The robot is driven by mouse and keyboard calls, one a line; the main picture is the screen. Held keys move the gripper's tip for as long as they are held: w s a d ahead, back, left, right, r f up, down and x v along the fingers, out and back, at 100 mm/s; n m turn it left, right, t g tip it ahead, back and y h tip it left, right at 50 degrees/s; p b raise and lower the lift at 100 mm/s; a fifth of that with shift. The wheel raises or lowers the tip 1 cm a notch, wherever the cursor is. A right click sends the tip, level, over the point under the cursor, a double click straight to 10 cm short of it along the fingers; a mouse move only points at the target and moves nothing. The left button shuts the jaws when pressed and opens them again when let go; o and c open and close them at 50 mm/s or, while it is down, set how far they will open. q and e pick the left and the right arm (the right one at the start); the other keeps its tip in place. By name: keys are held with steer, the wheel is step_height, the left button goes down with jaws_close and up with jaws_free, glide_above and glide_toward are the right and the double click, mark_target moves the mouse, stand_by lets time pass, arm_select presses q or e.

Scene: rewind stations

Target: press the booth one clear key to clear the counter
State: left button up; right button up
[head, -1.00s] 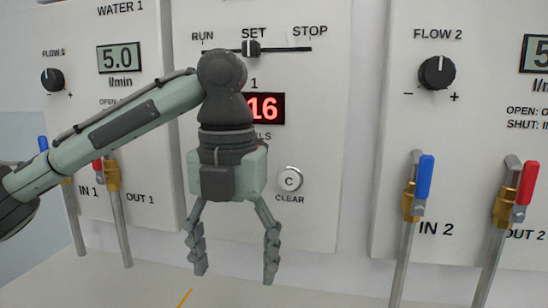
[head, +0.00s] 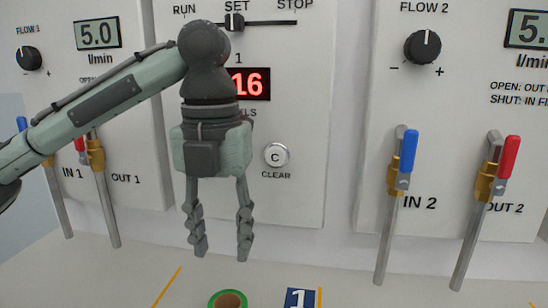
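The booth one clear key (head: 276,155) is a round pale button marked C, with CLEAR printed below it, on the middle white panel. The counter (head: 252,84) above it shows red digits reading 16; its left part is hidden behind my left gripper. My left gripper (head: 223,256) points down in front of the panel, with its body just left of the key in the picture. Its fingers are apart with nothing between them. I cannot see it touching the key. My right gripper is not in view.
A RUN/SET/STOP slider (head: 235,22) stands at SET above the counter. At right are a FLOW 2 knob (head: 422,47), a blue-handled valve (head: 408,150) and a red-handled valve (head: 509,157). A green ring (head: 228,299) and a blue 1 label (head: 300,298) lie on the pale surface below.

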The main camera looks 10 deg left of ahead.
arm_select(q)
jaws_close()
stand_by(1.2)
